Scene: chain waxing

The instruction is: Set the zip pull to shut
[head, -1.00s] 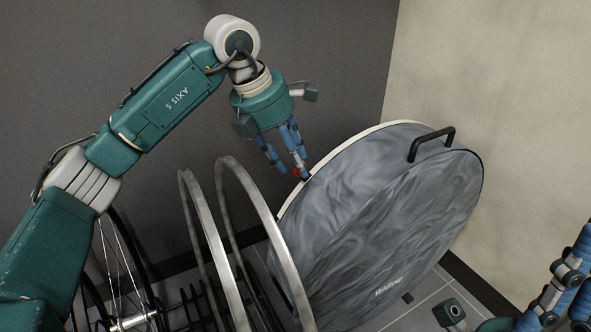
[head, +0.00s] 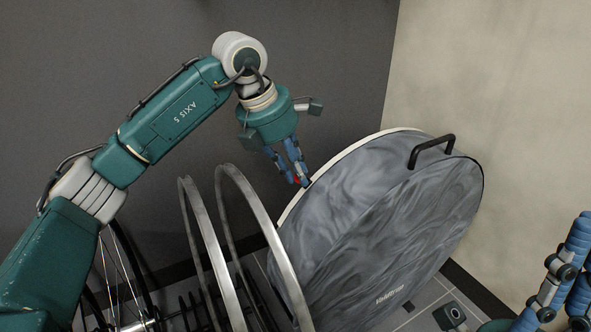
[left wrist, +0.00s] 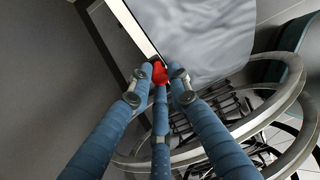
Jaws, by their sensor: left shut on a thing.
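The round grey wheel bag (head: 385,220) stands tilted on edge, with a pale zip edge (head: 322,172) along its upper left rim and a black handle (head: 431,150) at the top. A red zip pull (head: 298,181) sits at that rim. My left gripper (head: 296,180) is shut on the zip pull, which also shows between the blue fingertips in the left wrist view (left wrist: 159,72). The fingers partly cover the pull. My right gripper (head: 560,285) is at the lower right, cut by the frame; its fingertips do not show clearly.
Bare wheel rims (head: 262,235) stand in a rack just left of the bag. A dark wall (head: 310,50) is behind and a pale wall (head: 520,110) is at the right.

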